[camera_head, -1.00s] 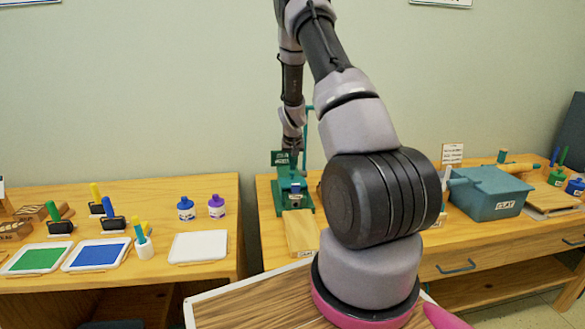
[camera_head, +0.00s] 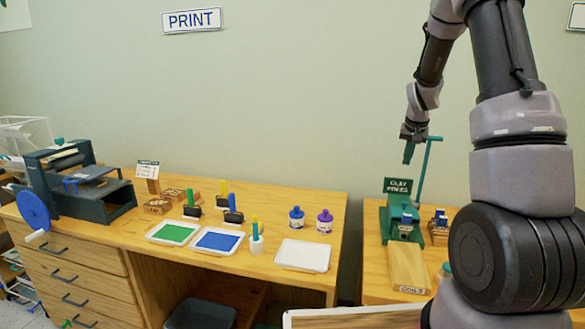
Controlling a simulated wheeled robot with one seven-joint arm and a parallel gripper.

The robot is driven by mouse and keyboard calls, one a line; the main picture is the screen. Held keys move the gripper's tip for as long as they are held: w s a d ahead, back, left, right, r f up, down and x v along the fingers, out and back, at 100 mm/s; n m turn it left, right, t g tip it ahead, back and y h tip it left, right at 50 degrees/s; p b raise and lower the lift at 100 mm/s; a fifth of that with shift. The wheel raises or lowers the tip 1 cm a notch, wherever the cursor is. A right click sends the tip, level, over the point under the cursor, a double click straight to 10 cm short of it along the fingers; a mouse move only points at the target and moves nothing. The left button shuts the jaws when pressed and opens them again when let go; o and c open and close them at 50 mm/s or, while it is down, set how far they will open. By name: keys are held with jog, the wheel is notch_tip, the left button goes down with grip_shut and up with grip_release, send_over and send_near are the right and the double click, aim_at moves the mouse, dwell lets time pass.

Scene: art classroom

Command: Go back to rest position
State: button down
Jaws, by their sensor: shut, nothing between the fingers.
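My gripper (camera_head: 408,153) hangs at the end of my arm, tips down, small and far off in the head view. It is shut with nothing visible in it. It is just above the sign of the green clay press (camera_head: 402,222) and left of the press's upright teal lever (camera_head: 427,168). It looks apart from both, though the depth is hard to judge. My large near arm joints cover the right side of the view.
A wooden board marked COILS (camera_head: 408,268) lies before the press. The left table holds ink trays (camera_head: 218,240), a white tray (camera_head: 303,255), two paint bottles (camera_head: 296,218) and a printing press (camera_head: 75,185).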

jog(key=s+a+r+t+y, duration=0.1)
jog(key=s+a+r, duration=0.4)
jog(key=s+r, duration=0.25)
jog(key=s+a+r+t+y, duration=0.1)
jog(key=s+a+r, duration=0.4)
jog(key=s+r, duration=0.3)
jog(key=s+a+r, duration=0.3)
jog(key=s, duration=0.6)
jog(key=s+a+r+n+t+y, duration=0.1)
jog(key=s+a+r, duration=0.2)
jog(key=s, duration=0.6)
jog(key=shift+a, duration=0.4)
